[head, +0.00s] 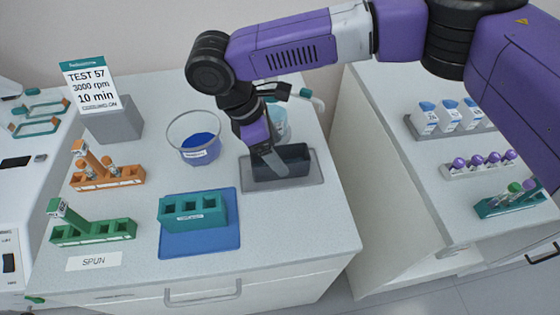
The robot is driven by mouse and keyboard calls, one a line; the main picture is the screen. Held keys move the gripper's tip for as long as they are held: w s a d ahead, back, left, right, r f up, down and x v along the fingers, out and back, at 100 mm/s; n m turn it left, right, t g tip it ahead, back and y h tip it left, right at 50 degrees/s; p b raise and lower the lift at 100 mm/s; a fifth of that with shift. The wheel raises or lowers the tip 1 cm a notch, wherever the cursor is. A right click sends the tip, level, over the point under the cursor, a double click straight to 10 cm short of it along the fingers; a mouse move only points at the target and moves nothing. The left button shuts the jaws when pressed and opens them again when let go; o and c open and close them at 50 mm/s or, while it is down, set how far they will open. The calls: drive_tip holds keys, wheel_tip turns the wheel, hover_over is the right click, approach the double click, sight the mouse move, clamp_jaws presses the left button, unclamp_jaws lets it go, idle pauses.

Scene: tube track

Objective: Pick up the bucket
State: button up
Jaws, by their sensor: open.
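My gripper (271,163) is open and points down at a dark grey open-topped box (294,155), which looks like the bucket. Its fingertips are at or over the box's left part; I cannot tell whether they touch it. The box stands upright on a grey pad (312,182). My gripper and wrist hide part of its left side and back rim. A clear round container (176,130) with blue inside and a label stands to the left, apart from my gripper.
A teal rack (192,217) sits on a blue mat (200,245) in front. Orange (118,181) and green (92,236) tube racks stand left, below a sign (89,85). A light blue cup (279,122) is close behind my wrist. The counter's front right is clear.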

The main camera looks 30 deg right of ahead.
drive_tip(key=shift+x, duration=1.25)
drive_tip(key=shift+f+p, duration=0.25)
drive_tip(key=shift+p, duration=0.1)
drive_tip(key=shift+c, duration=0.2)
drive_tip(key=c, duration=1.5)
drive_tip(key=shift+r+b, duration=0.25)
drive_tip(key=shift+b, duration=0.15)
wheel_tip(320, 180, up, 20)
drive_tip(key=shift+r+b, duration=0.1)
drive_tip(key=shift+b, duration=0.3)
